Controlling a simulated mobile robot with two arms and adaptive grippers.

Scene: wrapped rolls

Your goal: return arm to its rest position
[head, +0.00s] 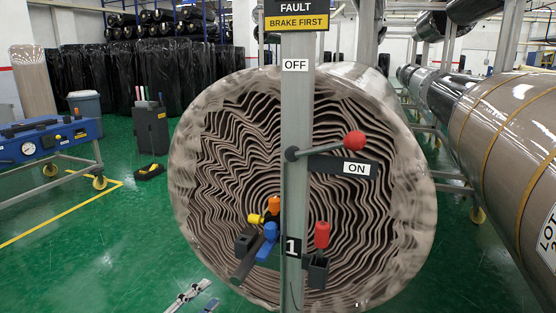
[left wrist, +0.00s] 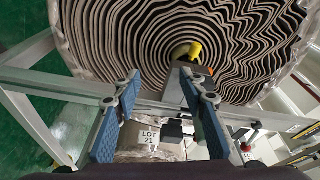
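My left gripper (head: 198,297) shows at the bottom of the head view, left of centre, low in front of the large wrapped roll (head: 222,170). Only its finger ends show there; the rest is out of frame. In the left wrist view the two blue-padded fingers of my left gripper (left wrist: 160,78) stand apart with nothing held between them. The end of the roll (left wrist: 110,35) fills the top of that view, beyond the fingertips. My right gripper and arm are in neither view.
A grey post (head: 297,120) stands before the roll, with a red-knobbed lever (head: 354,140) beside the ON label and coloured knobs lower down. A blue cart (head: 45,140) stands left, long wrapped rolls (head: 510,130) right. Green floor (head: 100,240) is open at left.

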